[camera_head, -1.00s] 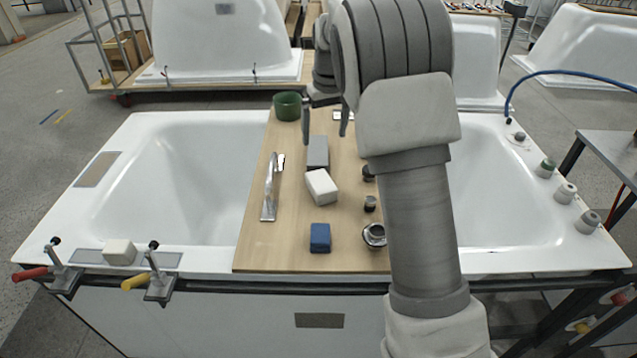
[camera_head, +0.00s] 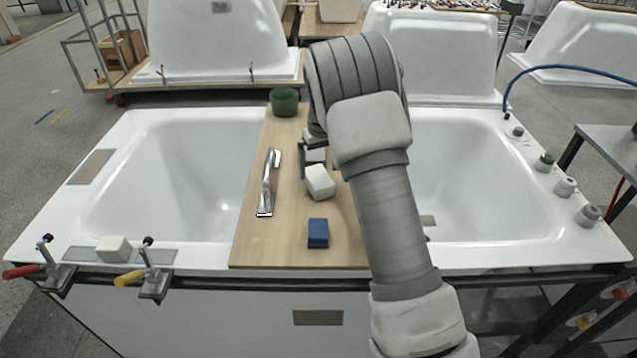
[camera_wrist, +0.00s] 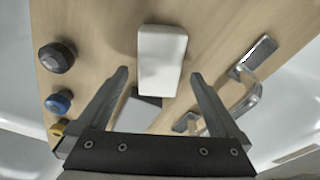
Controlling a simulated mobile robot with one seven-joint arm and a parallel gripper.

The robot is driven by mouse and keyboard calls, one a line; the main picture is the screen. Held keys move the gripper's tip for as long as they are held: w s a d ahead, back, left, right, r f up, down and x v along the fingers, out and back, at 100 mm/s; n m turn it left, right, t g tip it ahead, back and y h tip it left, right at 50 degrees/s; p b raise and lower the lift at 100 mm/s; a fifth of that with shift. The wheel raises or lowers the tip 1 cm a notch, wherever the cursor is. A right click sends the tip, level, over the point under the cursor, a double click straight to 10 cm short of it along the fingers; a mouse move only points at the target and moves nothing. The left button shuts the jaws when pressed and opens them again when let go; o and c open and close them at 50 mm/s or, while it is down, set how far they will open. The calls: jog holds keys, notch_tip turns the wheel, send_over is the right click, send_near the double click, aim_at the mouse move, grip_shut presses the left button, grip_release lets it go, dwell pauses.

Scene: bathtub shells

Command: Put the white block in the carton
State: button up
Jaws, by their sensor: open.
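A white block (camera_head: 319,182) lies on the wooden board (camera_head: 285,240) across the tub, with a grey block (camera_head: 315,156) just behind it. In the wrist view the white block (camera_wrist: 162,60) lies ahead of and between the fingertips of my gripper (camera_wrist: 159,76), with a gap on each side. My gripper is open and empty; in the head view my arm mostly hides it. Another white block (camera_head: 113,249) sits on the tub's front left rim. A brown cardboard carton (camera_head: 124,47) stands on the trolley at the back left.
A chrome handle (camera_head: 268,183) lies left of the white block. A blue block (camera_head: 318,233) is in front and a green cup (camera_head: 285,102) at the back. Black (camera_wrist: 57,57), blue (camera_wrist: 58,102) and yellow knobs show in the wrist view. Clamps (camera_head: 150,272) stand on the front rim.

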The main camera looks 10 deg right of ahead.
aim_at(319, 176)
jog(key=f, duration=0.4)
jog(key=shift+w, duration=0.25)
jog(key=c, duration=1.4)
